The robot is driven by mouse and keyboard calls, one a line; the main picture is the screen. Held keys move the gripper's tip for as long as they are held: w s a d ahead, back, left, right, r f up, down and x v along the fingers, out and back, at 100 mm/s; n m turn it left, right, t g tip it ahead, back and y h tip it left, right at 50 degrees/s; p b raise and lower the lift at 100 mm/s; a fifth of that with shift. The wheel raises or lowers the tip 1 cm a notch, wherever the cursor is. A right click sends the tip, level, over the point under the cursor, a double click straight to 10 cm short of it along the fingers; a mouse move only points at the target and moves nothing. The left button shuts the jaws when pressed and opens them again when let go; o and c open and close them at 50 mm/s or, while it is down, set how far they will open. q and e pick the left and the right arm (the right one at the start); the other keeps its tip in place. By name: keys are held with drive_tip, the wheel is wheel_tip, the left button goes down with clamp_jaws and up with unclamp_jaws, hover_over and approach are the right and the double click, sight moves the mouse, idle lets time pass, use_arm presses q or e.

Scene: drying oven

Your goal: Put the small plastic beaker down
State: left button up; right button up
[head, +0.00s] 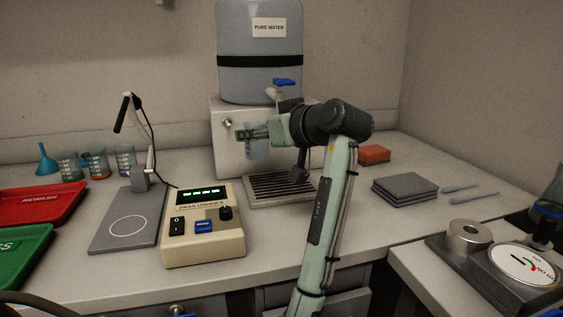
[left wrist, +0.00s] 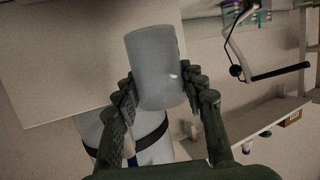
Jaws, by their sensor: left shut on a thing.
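The small plastic beaker (head: 257,153) is translucent and blue-grey. My left gripper (head: 254,133) is shut on it. In the head view the beaker hangs about upright in front of the white water dispenser (head: 228,148), above the back left part of the slatted drip tray (head: 250,206), apart from it. In the left wrist view the beaker (left wrist: 156,68) sits between the two dark fingers of the left gripper (left wrist: 160,96). Its contents cannot be told. My right gripper is not in view.
Red (head: 70,188) and green (head: 48,238) trays lie at far left, with several coloured beakers behind. Grey pads (head: 405,187) lie right. Bare counter shows in front of the tray.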

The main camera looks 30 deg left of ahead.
use_arm(q)
drive_tip(key=w+f, duration=0.1)
drive_tip(key=w+d+f, duration=0.1)
drive_tip(key=w, duration=0.1)
drive_tip(key=w+d+f, duration=0.1)
drive_tip(key=shift+w+d, duration=0.15)
drive_tip(key=shift+w, duration=0.25)
wheel_tip(320, 180, down, 4)
drive_tip(key=shift+r, duration=0.1)
drive_tip(key=shift+w+f, duration=0.1)
drive_tip(key=shift+f, duration=0.1)
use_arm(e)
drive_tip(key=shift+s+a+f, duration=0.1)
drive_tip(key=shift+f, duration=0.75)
use_arm(q)
drive_tip(key=shift+f, duration=0.15)
drive_tip(key=o, duration=1)
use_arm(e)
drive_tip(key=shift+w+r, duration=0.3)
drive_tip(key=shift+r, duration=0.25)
